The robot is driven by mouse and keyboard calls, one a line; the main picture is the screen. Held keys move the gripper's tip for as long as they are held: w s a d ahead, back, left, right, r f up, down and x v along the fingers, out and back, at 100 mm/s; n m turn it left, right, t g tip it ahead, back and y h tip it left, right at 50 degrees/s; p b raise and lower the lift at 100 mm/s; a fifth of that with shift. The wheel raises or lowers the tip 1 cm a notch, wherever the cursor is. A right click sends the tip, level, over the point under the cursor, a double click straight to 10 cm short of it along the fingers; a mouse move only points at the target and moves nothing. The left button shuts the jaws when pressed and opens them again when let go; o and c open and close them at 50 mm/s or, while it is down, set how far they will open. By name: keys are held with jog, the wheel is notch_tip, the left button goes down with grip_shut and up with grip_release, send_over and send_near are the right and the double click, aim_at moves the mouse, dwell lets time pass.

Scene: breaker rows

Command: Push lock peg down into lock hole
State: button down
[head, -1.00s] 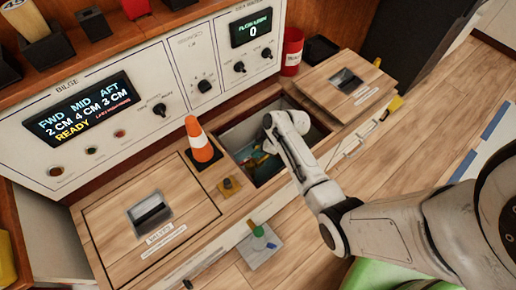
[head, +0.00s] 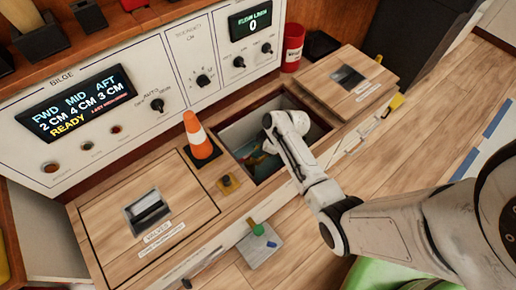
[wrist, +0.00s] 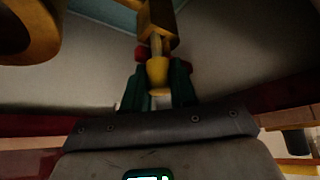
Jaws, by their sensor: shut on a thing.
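My arm reaches down into the open bilge compartment (head: 238,133) in the head view, and its wrist hides most of the inside. My gripper (wrist: 158,80) shows in the wrist view with dark green fingers, shut on a yellow rounded piece (wrist: 158,73). This may be the lock peg, but I cannot tell for sure. A narrower brass stem and a yellow block (wrist: 157,22) line up beyond it, with red bits beside the stem. I cannot make out the lock hole or whether the piece is in it.
An orange cone (head: 198,138) and a small yellow-knobbed block (head: 229,182) stand beside the opening. A wooden hatch marked valves (head: 110,215) lies left, another lid (head: 325,85) right. A dark yellow round part (wrist: 25,35) is close in the wrist view. Compartment walls are near.

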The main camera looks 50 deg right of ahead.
jog(key=c, duration=0.8)
grip_release()
jog(key=p+v, duration=0.4)
jog(key=v, duration=0.6)
jog(key=shift+s+r, duration=0.2)
jog(key=shift+r, duration=0.15)
jog(key=s+a+g, duration=0.1)
jog(key=s+a, duration=0.1)
jog(key=a, duration=0.1)
jog(key=s+a+r+m+g, duration=0.1)
jog(key=s+a, duration=0.1)
jog(key=a, duration=0.2)
jog(key=s+a+r+m+g+h, duration=0.1)
jog(key=s+a, duration=0.1)
jog(key=a, duration=0.1)
jog(key=shift+a+r, duration=0.1)
jog(key=shift+a, duration=0.05)
jog(key=s+a+r+m+g+h, duration=0.2)
jog(key=s+a+r+m, duration=0.2)
jog(key=s+a+r, duration=0.4)
jog(key=r+p, duration=0.5)
jog(key=p, duration=0.1)
jog(key=d+r+p, duration=0.1)
jog(key=r+p, duration=0.5)
jog(key=s+d+r+p, duration=0.1)
jog(key=r+p, duration=0.5)
jog(key=shift+s+d+r, duration=0.1)
jog(key=shift+d, duration=0.15)
